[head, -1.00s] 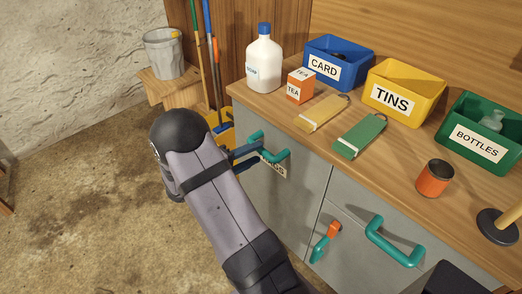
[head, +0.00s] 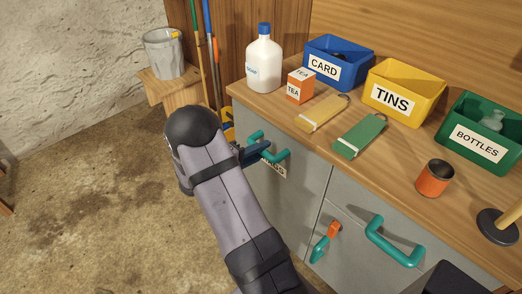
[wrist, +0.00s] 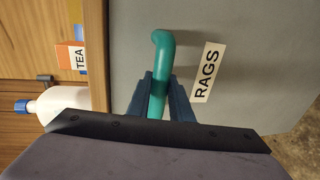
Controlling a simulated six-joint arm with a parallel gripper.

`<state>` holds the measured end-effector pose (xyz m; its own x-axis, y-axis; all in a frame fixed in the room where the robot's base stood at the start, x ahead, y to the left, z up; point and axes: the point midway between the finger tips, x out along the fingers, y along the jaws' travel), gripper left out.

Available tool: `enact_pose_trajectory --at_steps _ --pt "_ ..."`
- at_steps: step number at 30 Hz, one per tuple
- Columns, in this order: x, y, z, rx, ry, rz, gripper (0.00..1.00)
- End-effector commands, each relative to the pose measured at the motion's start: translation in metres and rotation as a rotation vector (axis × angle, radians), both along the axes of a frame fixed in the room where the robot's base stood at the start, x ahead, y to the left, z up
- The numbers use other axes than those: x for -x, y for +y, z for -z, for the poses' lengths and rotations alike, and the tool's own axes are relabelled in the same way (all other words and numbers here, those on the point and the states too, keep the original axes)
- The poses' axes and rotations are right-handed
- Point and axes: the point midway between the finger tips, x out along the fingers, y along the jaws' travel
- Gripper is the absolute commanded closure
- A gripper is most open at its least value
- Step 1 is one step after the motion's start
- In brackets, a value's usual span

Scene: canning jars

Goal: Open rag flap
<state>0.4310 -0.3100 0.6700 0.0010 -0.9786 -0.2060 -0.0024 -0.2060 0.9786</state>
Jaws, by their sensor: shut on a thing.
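The rag flap (head: 297,190) is a grey cabinet front below the counter, flush with the panel beside it as far as I can see. Its white RAGS label (wrist: 207,72) reads clearly in the wrist view and is partly covered in the head view. Its teal handle (wrist: 162,50) shows between my two dark blue fingers in the wrist view; it also shows in the head view (head: 282,155). My gripper (head: 262,150) is shut on this handle, with a finger on either side.
On the counter stand a white bottle (head: 263,62), a tea box (head: 300,87), yellow and green cloth-like pieces, an orange tin (head: 435,178) and labelled bins. To the right is another panel with a teal handle (head: 393,243) and orange-teal latch (head: 327,240). Floor at left is clear.

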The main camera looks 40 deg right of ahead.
Motion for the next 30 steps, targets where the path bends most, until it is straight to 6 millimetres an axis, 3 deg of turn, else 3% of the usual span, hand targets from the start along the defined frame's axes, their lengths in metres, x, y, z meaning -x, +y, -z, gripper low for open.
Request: enact_pose_trajectory --at_steps 5,8,17,30 --pt "-0.002 0.019 0.008 0.027 0.000 -0.004 1.00" --pt "-0.003 0.042 0.014 0.062 0.000 -0.007 1.00" --pt "-0.004 0.120 0.031 0.109 -0.003 -0.011 1.00" --pt "-0.003 0.232 0.083 0.105 -0.002 -0.008 1.00"
